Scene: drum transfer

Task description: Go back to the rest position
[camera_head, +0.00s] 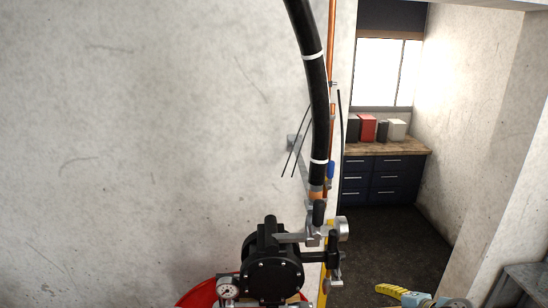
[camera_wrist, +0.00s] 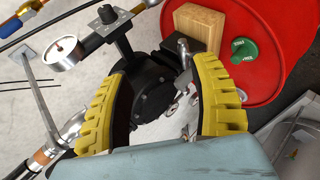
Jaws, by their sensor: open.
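My gripper (camera_head: 395,291) shows at the lower right of the head view, with one yellow finger and part of its pale blue body in the picture. In the wrist view its two ribbed yellow fingers (camera_wrist: 168,72) stand wide apart with nothing held between them. A black round pump (camera_head: 272,268) with a metal lever fitting (camera_head: 318,237) stands left of my gripper in the head view, apart from it. The pump also shows beyond and between the fingers in the wrist view (camera_wrist: 153,92).
A red drum (camera_wrist: 285,35) with a green cap (camera_wrist: 243,51) and a wooden block (camera_wrist: 200,27) lies beyond the fingers. A black hose (camera_head: 318,105) rises from the pump area. A gauge (camera_head: 227,288) sits beside the pump. Dark floor (camera_head: 385,240) is open behind my gripper.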

